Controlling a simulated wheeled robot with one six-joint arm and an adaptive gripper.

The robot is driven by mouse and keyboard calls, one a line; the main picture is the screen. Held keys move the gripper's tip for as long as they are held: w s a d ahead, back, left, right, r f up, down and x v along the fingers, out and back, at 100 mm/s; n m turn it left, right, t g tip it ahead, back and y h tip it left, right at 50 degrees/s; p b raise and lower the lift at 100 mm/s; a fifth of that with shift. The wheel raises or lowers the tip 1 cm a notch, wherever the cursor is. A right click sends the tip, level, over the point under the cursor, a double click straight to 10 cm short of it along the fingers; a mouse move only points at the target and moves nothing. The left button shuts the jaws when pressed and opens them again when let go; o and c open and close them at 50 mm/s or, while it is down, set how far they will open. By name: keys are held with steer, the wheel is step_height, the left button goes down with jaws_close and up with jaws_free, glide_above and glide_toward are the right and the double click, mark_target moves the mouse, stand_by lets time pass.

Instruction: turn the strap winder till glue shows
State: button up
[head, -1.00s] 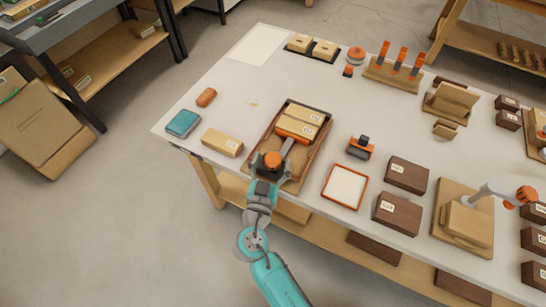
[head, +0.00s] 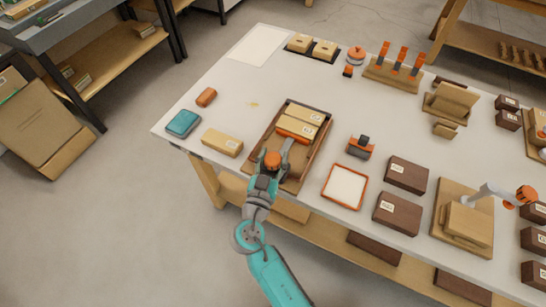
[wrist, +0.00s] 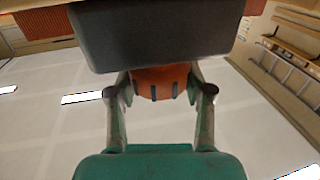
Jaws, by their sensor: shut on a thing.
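The strap winder has a round orange knob (head: 272,158) at the near end of a brown wooden tray (head: 318,153). My gripper (head: 270,164) is shut on this knob. In the wrist view the ribbed orange knob (wrist: 160,82) sits between my two fingers, partly hidden by a dark grey block above it. Two pale wooden blocks (head: 304,114) lie side by side in the tray, with labels on them. An orange strap (head: 293,135) runs along the near block. I cannot make out any glue at the joint between the blocks.
A wooden block (head: 222,142), a teal box (head: 183,123) and a small orange piece (head: 206,97) lie left of the tray. An orange-rimmed pale tray (head: 345,187) and dark boxes (head: 407,174) stand to the right. Bare bench top lies behind the tray.

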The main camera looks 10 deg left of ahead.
steer(key=shift+m+g+h, duration=0.55)
steer(key=shift+m+h, duration=0.55)
steer(key=shift+h, duration=0.5)
steer(key=shift+m+g+h, duration=0.55)
steer(key=shift+m+h, duration=0.55)
steer(key=shift+h, duration=0.5)
steer(key=o, duration=1.2)
steer(key=shift+c, duration=0.2)
steer(key=shift+s, duration=0.1)
steer(key=v, duration=1.1)
steer(key=shift+s+a, duration=0.25)
steer(key=shift+s, duration=0.1)
